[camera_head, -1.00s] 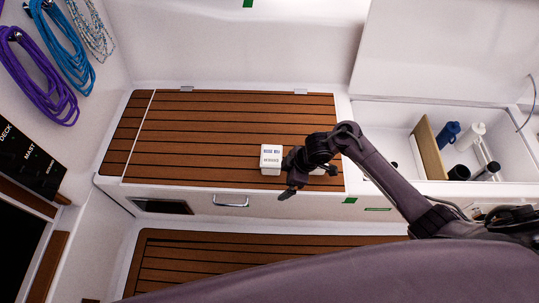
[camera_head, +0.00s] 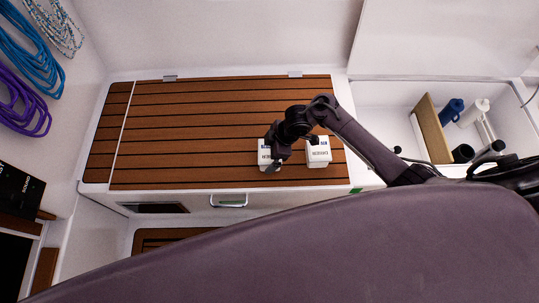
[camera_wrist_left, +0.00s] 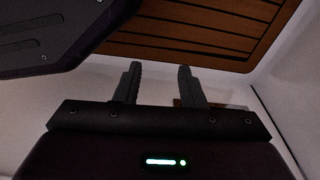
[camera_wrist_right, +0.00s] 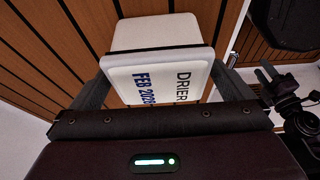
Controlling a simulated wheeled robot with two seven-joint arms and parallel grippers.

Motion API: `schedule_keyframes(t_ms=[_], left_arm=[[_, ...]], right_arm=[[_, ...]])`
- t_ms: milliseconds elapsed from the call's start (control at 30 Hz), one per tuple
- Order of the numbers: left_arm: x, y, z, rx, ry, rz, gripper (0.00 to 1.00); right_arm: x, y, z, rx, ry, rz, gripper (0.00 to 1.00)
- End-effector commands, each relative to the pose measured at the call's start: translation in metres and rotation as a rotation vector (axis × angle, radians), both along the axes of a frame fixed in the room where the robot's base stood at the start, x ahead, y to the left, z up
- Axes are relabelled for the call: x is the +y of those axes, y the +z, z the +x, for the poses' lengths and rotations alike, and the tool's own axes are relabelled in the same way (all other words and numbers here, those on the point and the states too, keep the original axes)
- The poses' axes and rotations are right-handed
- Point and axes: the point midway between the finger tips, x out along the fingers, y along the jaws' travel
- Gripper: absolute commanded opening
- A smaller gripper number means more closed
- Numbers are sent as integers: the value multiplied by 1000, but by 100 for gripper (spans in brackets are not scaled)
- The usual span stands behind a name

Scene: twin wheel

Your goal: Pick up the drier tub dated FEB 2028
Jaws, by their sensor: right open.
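Two white drier tubs stand side by side on the slatted wooden lid in the head view: a left tub (camera_head: 264,156) and a right tub (camera_head: 318,153). My right gripper (camera_head: 290,154) partly covers the left tub. My left gripper (camera_wrist_left: 158,82) is open and empty in the left wrist view.
The wooden lid (camera_head: 200,120) is clear to the left of the tubs. An open locker at right holds a wooden divider (camera_head: 432,128), a blue bottle (camera_head: 452,110) and a white bottle (camera_head: 473,112). Coiled ropes (camera_head: 30,55) hang on the left wall.

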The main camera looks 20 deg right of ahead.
Motion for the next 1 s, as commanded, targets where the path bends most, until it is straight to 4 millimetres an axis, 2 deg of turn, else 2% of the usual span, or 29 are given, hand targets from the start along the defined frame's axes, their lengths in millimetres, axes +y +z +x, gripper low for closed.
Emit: schedule_keyframes(t_ms=[33,133,433,833,867,1000], left_arm=[[-1,-1,4,-3,1,-1,36],[-2,3,10,-5,2,0,36],[-2,6,13,-6,2,-1,36],[-2,6,12,-6,1,-1,36],[-2,6,12,-6,1,-1,36],[-2,6,12,-6,1,-1,36]], right_arm=[[4,-9,1,1,1,2,100],[7,-18,2,0,0,1,100],[8,-20,3,-2,1,1,99],[8,-20,3,-2,1,1,46],[8,-20,3,-2,1,1,44],[8,-19,3,-3,0,1,44]])
